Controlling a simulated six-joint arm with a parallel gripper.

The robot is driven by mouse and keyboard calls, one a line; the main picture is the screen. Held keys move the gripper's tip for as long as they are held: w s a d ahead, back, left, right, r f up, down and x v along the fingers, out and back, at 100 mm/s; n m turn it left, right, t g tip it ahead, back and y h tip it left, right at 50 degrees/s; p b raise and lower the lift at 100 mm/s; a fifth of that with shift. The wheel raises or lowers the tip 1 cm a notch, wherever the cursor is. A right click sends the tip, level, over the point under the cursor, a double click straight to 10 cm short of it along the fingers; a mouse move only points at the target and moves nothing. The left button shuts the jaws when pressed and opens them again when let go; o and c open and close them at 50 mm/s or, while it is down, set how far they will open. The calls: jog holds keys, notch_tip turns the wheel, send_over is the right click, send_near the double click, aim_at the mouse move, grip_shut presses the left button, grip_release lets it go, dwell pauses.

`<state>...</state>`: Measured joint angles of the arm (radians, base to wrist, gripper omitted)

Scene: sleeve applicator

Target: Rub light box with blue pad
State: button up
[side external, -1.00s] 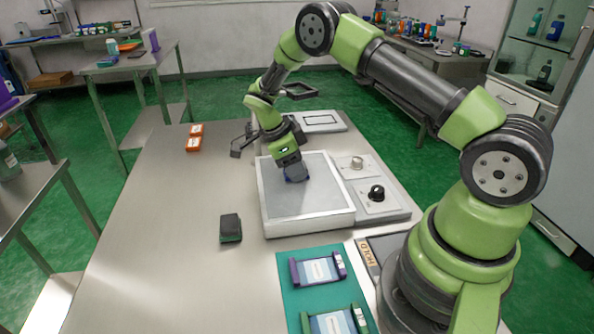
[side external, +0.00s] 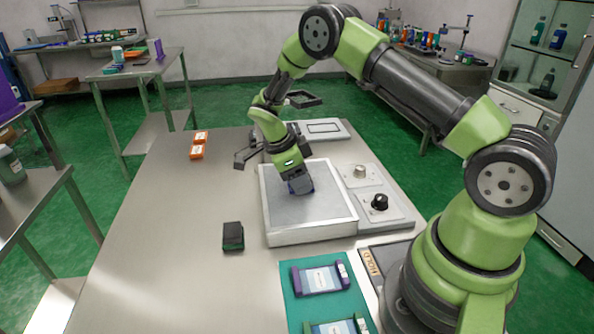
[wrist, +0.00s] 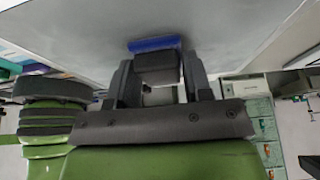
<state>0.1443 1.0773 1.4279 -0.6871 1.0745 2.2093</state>
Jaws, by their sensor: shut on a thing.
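The light box (side external: 290,226) is a white-rimmed box with a flat grey top, in the middle of the steel table in the side view. My gripper (side external: 297,182) points down over the far part of its top. It is shut on the blue pad (side external: 307,186), which is mostly hidden by the jaws in the side view. In the wrist view the blue pad (wrist: 154,44) shows as a blue strip beyond my gripper (wrist: 158,78), against the grey surface (wrist: 100,40). The pad appears to be at the surface; exact contact is hard to tell.
A dark block with a green base (side external: 233,236) lies left of the light box. Orange boxes (side external: 198,145) sit at the far left. A panel with knobs (side external: 379,202) stands to the right.

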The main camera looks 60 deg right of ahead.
jog(key=shift+s+a, duration=0.9)
jog(key=shift+a+r, duration=0.1)
jog(key=shift+r, duration=0.05)
notch_tip(320, 180, up, 8)
